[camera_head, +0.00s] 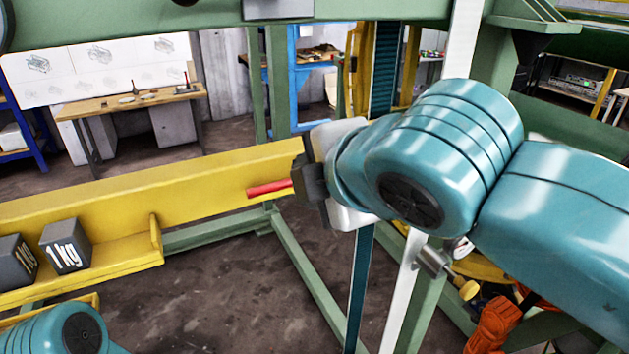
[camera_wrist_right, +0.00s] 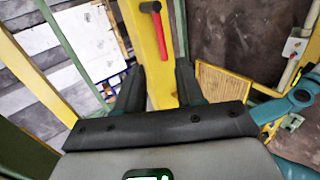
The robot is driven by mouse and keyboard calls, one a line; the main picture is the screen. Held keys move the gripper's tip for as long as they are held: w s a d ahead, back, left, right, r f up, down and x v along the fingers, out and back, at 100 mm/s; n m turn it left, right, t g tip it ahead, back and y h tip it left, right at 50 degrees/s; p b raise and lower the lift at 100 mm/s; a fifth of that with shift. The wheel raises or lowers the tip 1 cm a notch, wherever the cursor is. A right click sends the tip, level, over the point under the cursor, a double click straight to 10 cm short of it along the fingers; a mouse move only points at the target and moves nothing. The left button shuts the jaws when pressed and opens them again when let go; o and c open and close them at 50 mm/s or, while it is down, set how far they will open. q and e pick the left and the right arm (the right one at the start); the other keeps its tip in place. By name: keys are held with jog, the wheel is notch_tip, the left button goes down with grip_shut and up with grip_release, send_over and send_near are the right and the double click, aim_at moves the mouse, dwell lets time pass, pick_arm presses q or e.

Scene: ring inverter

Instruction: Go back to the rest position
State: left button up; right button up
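My right arm comes in from the right in the head view, and its dark gripper (camera_head: 303,180) is in front of the yellow beam (camera_head: 190,185). A red handle (camera_head: 268,188) shows just left of the gripper. In the right wrist view, the hammer (camera_wrist_right: 164,32) has a dark head and a red handle against the yellow beam. My right gripper (camera_wrist_right: 160,75) has its two fingers apart there, with a gap between them and nothing visibly clamped. Part of my left arm shows at the lower left of the head view; its gripper is out of view.
Dark weights, one marked 1 kg (camera_head: 65,247), sit on the yellow ledge (camera_head: 120,268) at the left. A wooden workbench (camera_head: 130,100) stands behind. Green frame posts surround the area. An orange-handled tool (camera_head: 492,325) shows at lower right. The floor (camera_head: 215,305) below is clear.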

jog(key=shift+s+r, duration=0.15)
jog(key=shift+s, duration=0.05)
jog(key=shift+w, duration=0.1)
